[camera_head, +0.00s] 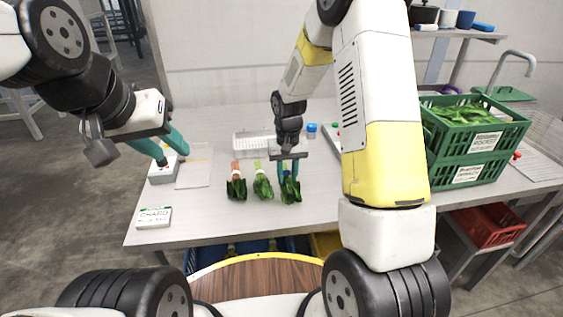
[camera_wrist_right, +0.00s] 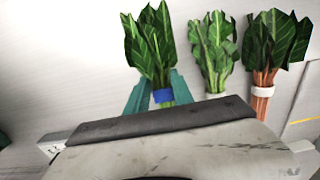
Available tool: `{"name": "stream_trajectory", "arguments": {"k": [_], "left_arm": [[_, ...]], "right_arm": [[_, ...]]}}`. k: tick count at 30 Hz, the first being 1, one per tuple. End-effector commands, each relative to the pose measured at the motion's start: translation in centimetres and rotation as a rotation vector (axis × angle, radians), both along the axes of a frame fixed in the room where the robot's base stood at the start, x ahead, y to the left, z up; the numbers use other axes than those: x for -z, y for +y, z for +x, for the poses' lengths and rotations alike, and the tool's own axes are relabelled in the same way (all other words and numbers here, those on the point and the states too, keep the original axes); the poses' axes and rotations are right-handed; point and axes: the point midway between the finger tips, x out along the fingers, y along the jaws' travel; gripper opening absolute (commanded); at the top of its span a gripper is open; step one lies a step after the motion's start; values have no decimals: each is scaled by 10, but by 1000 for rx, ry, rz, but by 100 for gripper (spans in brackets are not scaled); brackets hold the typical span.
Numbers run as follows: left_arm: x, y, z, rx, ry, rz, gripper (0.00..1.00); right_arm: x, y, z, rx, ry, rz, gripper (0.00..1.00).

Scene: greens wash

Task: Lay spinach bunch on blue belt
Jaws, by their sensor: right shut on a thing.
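The right one in the head view, a dark green bunch with a blue band (camera_head: 290,188), looks like spinach. My right gripper (camera_head: 288,170) is shut on it at the band. In the right wrist view the teal fingers (camera_wrist_right: 152,98) flank the stems of this bunch (camera_wrist_right: 152,45). Whether it is lifted off the table I cannot tell. My left gripper (camera_head: 173,157) is open and empty above the table's left side. I cannot make out a blue belt.
A small white device (camera_head: 162,173) and a chard card (camera_head: 154,217) are at the left. Green crates (camera_head: 470,172) stand at the right.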

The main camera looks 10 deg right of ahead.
Motion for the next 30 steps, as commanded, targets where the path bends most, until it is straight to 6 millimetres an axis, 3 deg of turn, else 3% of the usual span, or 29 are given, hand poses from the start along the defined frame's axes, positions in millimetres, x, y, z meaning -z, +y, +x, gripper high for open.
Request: {"name": "stream_trajectory", "arguments": {"k": [8, 9, 12, 23, 30], "left_arm": [[0, 0, 0, 0, 0, 0, 36], [0, 0, 0, 0, 0, 0, 36], [0, 0, 0, 0, 0, 0, 36], [0, 0, 0, 0, 0, 0, 36], [0, 0, 0, 0, 0, 0, 36]], "right_arm": [[2, 0, 0, 0, 0, 0, 0], [2, 0, 0, 0, 0, 0, 32], [2, 0, 0, 0, 0, 0, 50], [-1, 0, 1, 0, -2, 0, 50], [-39, 0, 2, -1, -8, 0, 50]]}}
